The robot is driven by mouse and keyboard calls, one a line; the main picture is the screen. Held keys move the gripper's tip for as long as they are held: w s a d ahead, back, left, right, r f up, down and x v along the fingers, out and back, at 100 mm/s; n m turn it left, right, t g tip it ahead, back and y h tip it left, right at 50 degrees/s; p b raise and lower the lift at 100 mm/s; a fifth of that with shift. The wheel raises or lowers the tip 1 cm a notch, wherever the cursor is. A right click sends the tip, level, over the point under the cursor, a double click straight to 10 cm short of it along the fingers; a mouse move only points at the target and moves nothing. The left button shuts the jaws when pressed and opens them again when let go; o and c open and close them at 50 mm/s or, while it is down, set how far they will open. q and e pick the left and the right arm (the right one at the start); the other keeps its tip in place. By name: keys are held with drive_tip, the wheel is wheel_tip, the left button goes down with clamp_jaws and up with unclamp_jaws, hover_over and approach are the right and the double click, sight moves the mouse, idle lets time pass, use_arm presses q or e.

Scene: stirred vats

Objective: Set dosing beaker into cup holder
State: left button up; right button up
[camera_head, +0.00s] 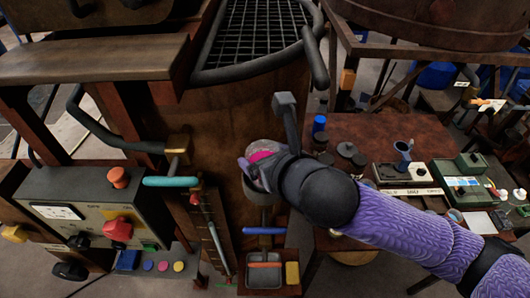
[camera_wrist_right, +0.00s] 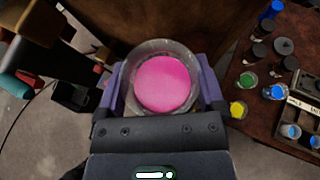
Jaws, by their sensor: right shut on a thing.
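The dosing beaker is a clear round cup with bright pink contents (camera_wrist_right: 165,85). In the head view its pink top (camera_head: 262,156) shows beside the front wall of the brown vat. My right gripper (camera_head: 257,172) is shut on the beaker, with one purple finger on each side of it in the wrist view (camera_wrist_right: 161,75). A greyish rounded part (camera_head: 257,192) shows just below the gripper and may be the cup holder. I cannot tell whether the beaker touches it. My left gripper is not in view.
A control box (camera_head: 85,205) with knobs and a teal-handled valve (camera_head: 170,181) stand left. A small tray (camera_head: 264,285) lies below. A brown table (camera_head: 380,128) with dark jars and a blue bottle (camera_head: 319,124) is at right. The vat (camera_head: 235,110) has a mesh top.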

drive_tip(key=shift+f, duration=0.4)
drive_tip(key=o, duration=1.1)
drive_tip(key=shift+s, duration=0.1)
drive_tip(key=p+v, duration=0.7)
drive_tip(key=v, duration=0.2)
drive_tip(key=shift+s+d+r, duration=0.2)
drive_tip(key=shift+s+d, duration=0.05)
